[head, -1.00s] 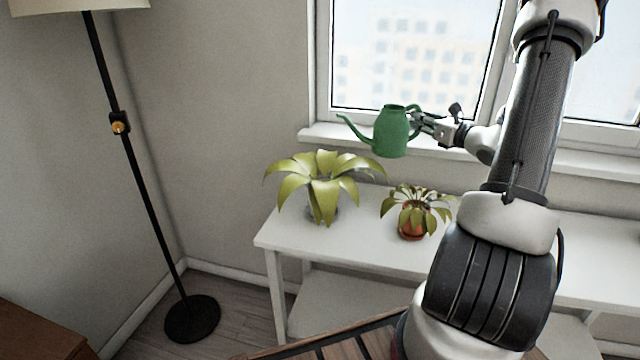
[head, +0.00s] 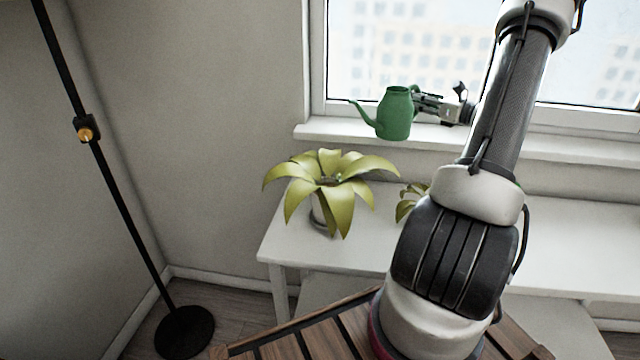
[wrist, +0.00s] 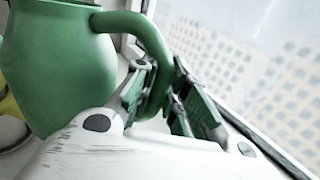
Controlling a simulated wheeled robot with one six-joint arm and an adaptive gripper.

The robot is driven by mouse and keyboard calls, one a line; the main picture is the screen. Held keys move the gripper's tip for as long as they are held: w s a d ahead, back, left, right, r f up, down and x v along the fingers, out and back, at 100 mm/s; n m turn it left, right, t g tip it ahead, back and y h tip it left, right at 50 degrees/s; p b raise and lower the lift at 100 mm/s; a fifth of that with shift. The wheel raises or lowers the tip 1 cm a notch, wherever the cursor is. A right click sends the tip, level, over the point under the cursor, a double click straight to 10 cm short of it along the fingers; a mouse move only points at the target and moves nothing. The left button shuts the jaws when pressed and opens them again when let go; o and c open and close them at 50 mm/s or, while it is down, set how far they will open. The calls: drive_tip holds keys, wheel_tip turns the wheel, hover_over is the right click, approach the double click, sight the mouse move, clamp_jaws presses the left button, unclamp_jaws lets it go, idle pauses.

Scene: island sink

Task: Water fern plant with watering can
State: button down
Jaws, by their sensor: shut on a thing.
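The green watering can (head: 396,113) hangs in the air in front of the window, above and right of the larger plant, close to upright with its spout pointing left. My gripper (head: 420,104) is shut on its handle. In the wrist view my gripper (wrist: 160,95) closes around the curved handle, and the can's body (wrist: 62,65) fills the left. A large plant with broad yellow-green leaves (head: 330,185) stands in a pot on the white table. A smaller plant (head: 408,203) stands to its right, mostly hidden behind my arm. I cannot tell which plant is the fern.
The white table (head: 560,240) runs along the wall, bare on its right side. The windowsill (head: 310,131) is behind the can. A black floor lamp (head: 110,190) stands at left. A wooden slatted surface (head: 270,348) is in front.

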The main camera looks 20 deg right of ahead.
sight(413, 88)
drive_tip(key=shift+a+r, duration=0.1)
drive_tip(key=shift+r, duration=0.05)
drive_tip(key=shift+s+a+r+n, duration=0.1)
drive_tip(key=shift+a+r+n, duration=0.3)
drive_tip(key=shift+r+n, duration=0.2)
drive_tip(key=shift+s+a+r+n, duration=0.1)
drive_tip(key=shift+a+r+n, duration=0.25)
drive_tip(key=shift+r+n, duration=0.2)
drive_tip(key=shift+s+a+r+n+g, duration=0.15)
drive_tip(key=shift+a+r+n+g, duration=0.15)
drive_tip(key=shift+a+r+n, duration=0.55)
drive_tip(key=shift+a, duration=0.4)
drive_tip(key=shift+s+a+r+h, duration=0.15)
drive_tip(key=shift+a+h, duration=0.1)
drive_tip(key=shift+h, duration=0.15)
